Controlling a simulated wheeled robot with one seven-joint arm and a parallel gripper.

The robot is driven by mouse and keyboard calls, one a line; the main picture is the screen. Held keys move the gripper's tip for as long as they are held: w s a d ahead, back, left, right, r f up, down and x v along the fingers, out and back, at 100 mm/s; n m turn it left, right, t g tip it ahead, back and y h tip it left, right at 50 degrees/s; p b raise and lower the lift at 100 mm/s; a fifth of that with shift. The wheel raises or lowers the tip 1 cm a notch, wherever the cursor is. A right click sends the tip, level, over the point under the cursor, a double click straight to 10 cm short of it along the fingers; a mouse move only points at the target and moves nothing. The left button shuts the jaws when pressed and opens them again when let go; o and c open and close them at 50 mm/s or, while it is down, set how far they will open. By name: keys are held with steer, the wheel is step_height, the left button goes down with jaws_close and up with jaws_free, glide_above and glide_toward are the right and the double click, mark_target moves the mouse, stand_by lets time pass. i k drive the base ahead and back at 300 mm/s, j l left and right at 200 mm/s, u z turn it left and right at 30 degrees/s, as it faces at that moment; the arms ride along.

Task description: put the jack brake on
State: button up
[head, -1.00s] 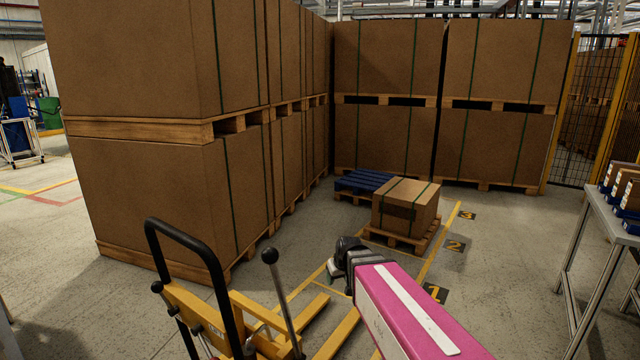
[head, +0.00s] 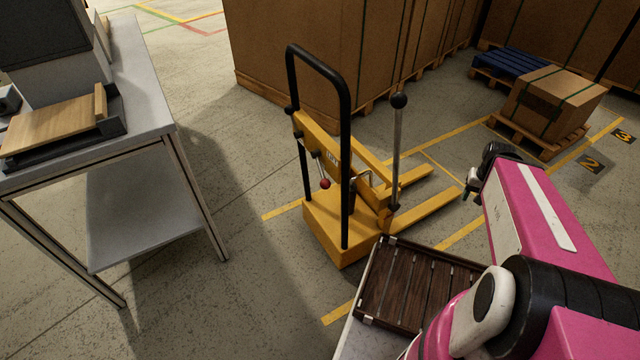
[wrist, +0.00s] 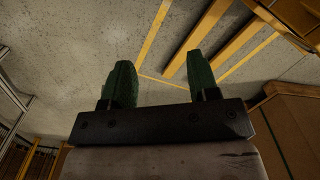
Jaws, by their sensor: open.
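The yellow pallet jack (head: 335,225) stands on the floor in the middle of the head view. It has a black loop handle (head: 346,120), a tall lever with a black ball knob (head: 398,101) and a small lever with a red knob (head: 325,184). I cannot tell which part is the brake. Its forks (head: 425,205) point right; they also show in the wrist view (wrist: 222,45). My gripper (head: 470,194) is at the right, beyond the fork tips and apart from the jack. In the wrist view its green fingers (wrist: 160,80) are apart with nothing between them.
A grey table (head: 150,90) with a wooden board stands at the left. Stacked cartons (head: 310,60) rise behind the jack. A strapped box (head: 555,100) on a pallet and a blue pallet (head: 512,63) are at the back right. Floor between table and jack is clear.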

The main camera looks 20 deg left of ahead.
mark_target(289, 109)
steer(key=i+l+u, duration=0.1)
steer(key=l+u, duration=0.95)
steer(key=u, duration=0.15)
steer(key=j+u, duration=0.3)
steer(key=j, duration=0.25)
steer(key=i+j+u, duration=0.1)
steer(key=j+u, duration=0.2)
steer(key=j, duration=0.2)
steer(key=k, duration=0.2)
steer(key=i, duration=0.2)
